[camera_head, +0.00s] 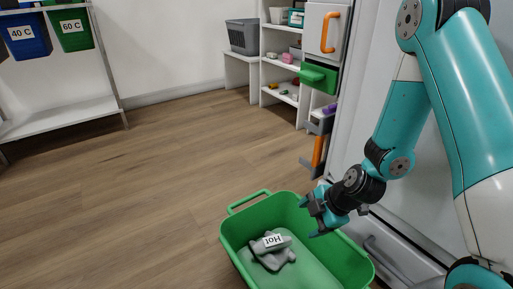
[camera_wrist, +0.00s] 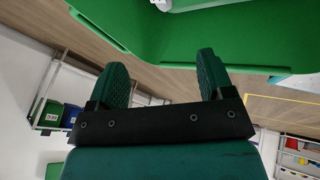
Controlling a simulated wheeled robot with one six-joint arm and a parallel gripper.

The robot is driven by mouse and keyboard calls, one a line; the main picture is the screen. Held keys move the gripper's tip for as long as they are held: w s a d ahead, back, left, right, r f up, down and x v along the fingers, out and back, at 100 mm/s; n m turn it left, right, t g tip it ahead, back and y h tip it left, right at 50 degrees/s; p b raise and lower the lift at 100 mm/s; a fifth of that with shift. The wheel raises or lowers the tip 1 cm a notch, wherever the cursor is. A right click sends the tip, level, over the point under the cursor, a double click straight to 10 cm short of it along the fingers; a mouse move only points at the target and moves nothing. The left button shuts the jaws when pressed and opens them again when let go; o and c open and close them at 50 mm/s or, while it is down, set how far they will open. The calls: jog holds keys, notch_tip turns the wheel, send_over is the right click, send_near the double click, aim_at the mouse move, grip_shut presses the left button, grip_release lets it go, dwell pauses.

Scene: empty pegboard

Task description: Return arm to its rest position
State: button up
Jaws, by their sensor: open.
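My gripper (camera_head: 320,211) is above the right part of a green bin (camera_head: 240,236) in the head view. In the wrist view, my gripper (camera_wrist: 163,82) shows two textured green fingers set wide apart with nothing between them. A grey cloth item (camera_head: 275,258) with a white label reading "Hot" lies in the bin, to the left of and below my gripper. The green bin (camera_wrist: 200,40) also fills the top of the wrist view. My teal arm bends down from the upper right of the head view.
A blue bin (camera_head: 25,36) and a green bin (camera_head: 70,29) hang on a rack at the left. A grey basket (camera_head: 243,37) stands by white shelves with small objects. The wooden floor (camera_head: 150,190) is clear.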

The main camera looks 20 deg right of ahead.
jog(key=s+a+r+m+g+p, duration=0.1)
jog(key=s+a+r+m+p, duration=0.15)
jog(key=r, duration=0.65)
jog(key=s+a+r+m+g+y+p, duration=0.1)
jog(key=a+r+p, duration=0.3)
jog(key=r, duration=0.4)
jog(key=s+a+r+m+p, duration=0.2)
jog(key=a+r+p, duration=0.15)
jog(key=r, duration=0.55)
jog(key=s+a+r+m+g+h+p, duration=0.1)
jog(key=s+r+m+p, duration=0.25)
jog(key=s+r, duration=0.4)
jog(key=s+a+r+m+g+p, duration=0.15)
jog(key=s+r+p, duration=0.3)
jog(key=r, duration=0.55)
notch_tip(320, 180, up, 36)
jog(key=p, duration=3.6)
jog(key=shift+w+d+r+m, duration=0.2)
jog(key=shift+w+d+m, duration=0.05)
jog(key=shift+d+m, duration=0.15)
